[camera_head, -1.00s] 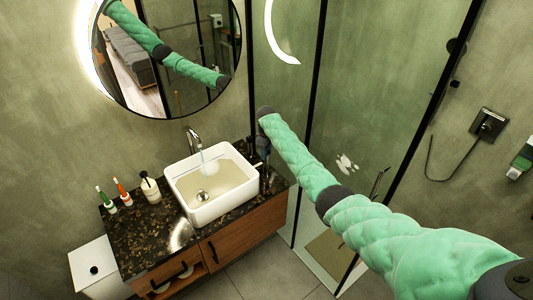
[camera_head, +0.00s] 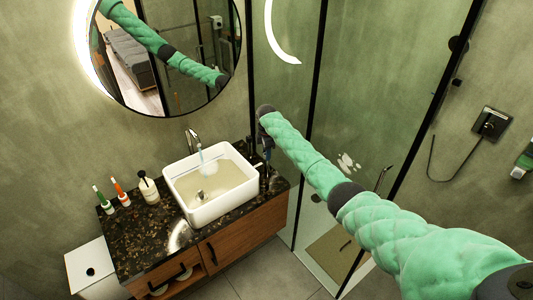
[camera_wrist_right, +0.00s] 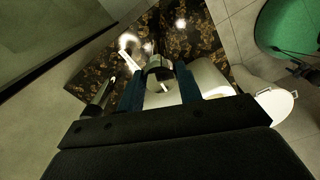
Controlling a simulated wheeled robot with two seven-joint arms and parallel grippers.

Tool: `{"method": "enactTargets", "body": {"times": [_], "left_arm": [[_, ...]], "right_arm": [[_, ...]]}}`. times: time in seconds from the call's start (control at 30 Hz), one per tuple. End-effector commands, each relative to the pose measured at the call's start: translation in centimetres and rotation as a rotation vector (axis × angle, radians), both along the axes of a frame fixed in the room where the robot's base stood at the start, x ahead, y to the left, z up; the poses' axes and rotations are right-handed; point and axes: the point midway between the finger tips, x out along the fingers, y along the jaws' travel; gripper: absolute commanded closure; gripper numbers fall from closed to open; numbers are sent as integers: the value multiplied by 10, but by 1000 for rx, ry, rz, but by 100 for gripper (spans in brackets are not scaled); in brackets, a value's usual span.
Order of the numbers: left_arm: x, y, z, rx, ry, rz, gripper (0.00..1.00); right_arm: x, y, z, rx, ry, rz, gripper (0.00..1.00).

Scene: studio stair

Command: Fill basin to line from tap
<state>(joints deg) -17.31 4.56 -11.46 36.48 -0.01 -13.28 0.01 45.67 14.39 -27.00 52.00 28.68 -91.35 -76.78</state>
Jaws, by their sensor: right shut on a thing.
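The white rectangular basin (camera_head: 233,203) stands on the dark speckled counter. Cloudy beige water covers its floor, with the drain fitting still showing. The chrome tap (camera_head: 193,137) rises at its back edge, and a thin bluish stream falls from it. I cannot make out a fill line. My right gripper (camera_head: 266,168) is beside the basin's right side, low over the counter. In the right wrist view its dark blue fingers (camera_wrist_right: 159,84) are shut on a chrome cylindrical part (camera_wrist_right: 158,65), which looks like the tap's handle. My left gripper is not in view.
A white bin (camera_head: 92,270) is at the lower left. A glass shower panel (camera_head: 350,110) stands at right.

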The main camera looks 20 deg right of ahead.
Motion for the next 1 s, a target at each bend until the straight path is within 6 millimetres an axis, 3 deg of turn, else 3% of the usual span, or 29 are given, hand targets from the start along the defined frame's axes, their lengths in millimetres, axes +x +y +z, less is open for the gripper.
{"method": "enactTargets", "body": {"times": [0.23,0.57,0.6,0.7,1.0], "left_arm": [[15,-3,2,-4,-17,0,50],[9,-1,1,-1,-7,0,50],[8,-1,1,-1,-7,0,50],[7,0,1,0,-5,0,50],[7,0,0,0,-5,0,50]], "right_arm": [[1,-1,1,-1,-2,33,88],[1,-1,1,-1,-2,35,88],[1,-1,1,-1,-2,35,63],[1,-1,1,-1,-2,35,43],[0,0,1,0,-1,35,43]]}}
